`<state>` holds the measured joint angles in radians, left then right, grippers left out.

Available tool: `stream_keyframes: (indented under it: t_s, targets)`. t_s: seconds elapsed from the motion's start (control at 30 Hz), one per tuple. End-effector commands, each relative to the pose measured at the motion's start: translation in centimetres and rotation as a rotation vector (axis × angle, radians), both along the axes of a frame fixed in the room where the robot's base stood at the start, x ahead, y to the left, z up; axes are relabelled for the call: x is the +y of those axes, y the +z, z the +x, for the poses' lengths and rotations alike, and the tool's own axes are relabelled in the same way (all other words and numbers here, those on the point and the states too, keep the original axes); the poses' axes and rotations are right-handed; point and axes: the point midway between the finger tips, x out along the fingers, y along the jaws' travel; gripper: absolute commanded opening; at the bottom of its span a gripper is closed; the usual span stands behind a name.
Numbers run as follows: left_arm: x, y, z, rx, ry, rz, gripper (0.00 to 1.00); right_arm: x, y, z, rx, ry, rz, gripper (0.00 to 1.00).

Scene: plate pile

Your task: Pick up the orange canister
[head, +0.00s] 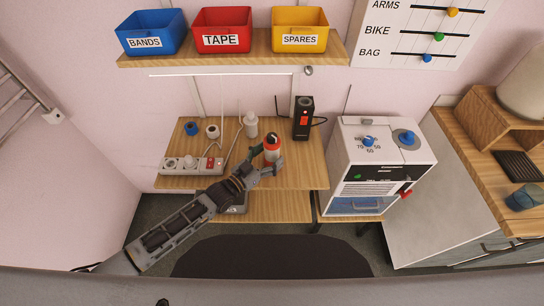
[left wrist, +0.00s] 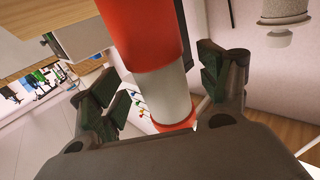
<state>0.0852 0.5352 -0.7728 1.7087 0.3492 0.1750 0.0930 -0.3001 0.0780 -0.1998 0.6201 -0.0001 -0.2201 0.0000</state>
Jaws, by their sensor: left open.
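The orange canister (head: 272,145), orange-red with a white part, is near the front right of the wooden workbench (head: 300,172). My left gripper (head: 268,161) reaches it from the front left, with open fingers around its near side. In the left wrist view the canister (left wrist: 148,38) runs down between the two spread fingers of the left gripper (left wrist: 168,92). Gaps show on both sides, so the fingers look apart from it. The palm hides part of its lower end. My right gripper is in neither view.
A white bottle (head: 250,124) stands just behind the canister. A black device with a red switch (head: 303,120) is behind right. A power strip (head: 190,166) and tape rolls (head: 212,131) lie left. A white cabinet (head: 385,155) stands right. Bins on a shelf (head: 225,61) hang above.

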Motion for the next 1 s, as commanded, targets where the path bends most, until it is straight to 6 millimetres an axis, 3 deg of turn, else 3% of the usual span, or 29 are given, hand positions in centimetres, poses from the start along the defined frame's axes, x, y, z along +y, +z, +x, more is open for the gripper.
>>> stream_keyframes:
  t_s: [0.27,0.77,1.0]
  targets:
    - [-1.3,0.1,1.4,-0.001,0.001,-0.001,0.77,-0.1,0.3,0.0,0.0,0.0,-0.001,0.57]
    - [-1.4,0.0,1.5,0.0,0.001,0.0,0.77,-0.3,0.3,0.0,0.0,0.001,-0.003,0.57]
    - [-1.4,0.0,1.5,0.0,0.001,0.0,0.47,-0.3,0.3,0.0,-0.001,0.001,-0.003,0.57]
